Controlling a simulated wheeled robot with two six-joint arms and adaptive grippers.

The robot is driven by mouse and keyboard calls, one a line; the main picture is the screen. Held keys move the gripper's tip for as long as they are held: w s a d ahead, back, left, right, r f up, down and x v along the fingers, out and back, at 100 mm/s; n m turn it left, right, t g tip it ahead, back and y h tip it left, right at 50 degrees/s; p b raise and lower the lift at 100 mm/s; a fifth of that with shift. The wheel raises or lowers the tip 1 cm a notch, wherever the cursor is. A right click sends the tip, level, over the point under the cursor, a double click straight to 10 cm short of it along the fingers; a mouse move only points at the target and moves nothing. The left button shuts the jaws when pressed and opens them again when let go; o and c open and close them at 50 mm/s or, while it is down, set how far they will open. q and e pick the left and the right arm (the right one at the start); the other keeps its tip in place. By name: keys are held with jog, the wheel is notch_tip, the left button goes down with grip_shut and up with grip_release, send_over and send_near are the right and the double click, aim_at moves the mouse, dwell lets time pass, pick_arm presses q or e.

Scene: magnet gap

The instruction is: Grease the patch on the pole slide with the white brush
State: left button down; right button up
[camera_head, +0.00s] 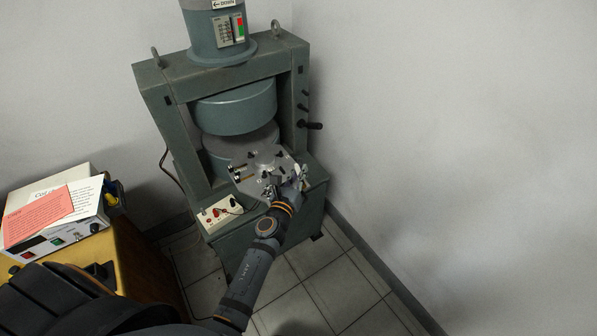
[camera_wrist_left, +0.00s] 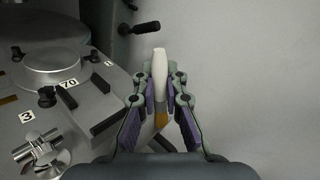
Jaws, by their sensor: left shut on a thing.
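My left gripper (camera_head: 290,186) is at the front right edge of the grey metal plate with fittings (camera_head: 252,180) in the magnet's frame. In the left wrist view the gripper (camera_wrist_left: 160,82) is shut on the white brush (camera_wrist_left: 159,62). The brush's white end sticks out beyond the fingertips, and a tan part shows between the fingers. The plate (camera_wrist_left: 95,103) lies to the left of the gripper in that view, with black knobs and labels 70, 3 and 1. I cannot pick out the pole slide's patch. My right gripper is not in view.
The green magnet frame (camera_head: 160,84) with its round upper pole (camera_head: 236,108) stands over the plate. A black-handled lever (camera_head: 314,126) sticks out at its right. A small switch box (camera_head: 219,214) sits at the front left. A yellow bench (camera_head: 143,268) is at left; open floor lies right.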

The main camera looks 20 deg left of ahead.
pick_arm(q)
jog(key=shift+w+a, duration=0.1)
jog(key=shift+w+a, duration=0.6)
jog(key=shift+a, duration=0.2)
jog(key=shift+w+a+f, duration=0.1)
jog(key=shift+w+a, duration=0.6)
jog(key=shift+a, duration=0.15)
jog(key=shift+s+d, duration=0.1)
jog(key=shift+s+d, duration=0.6)
jog(key=shift+d, duration=0.2)
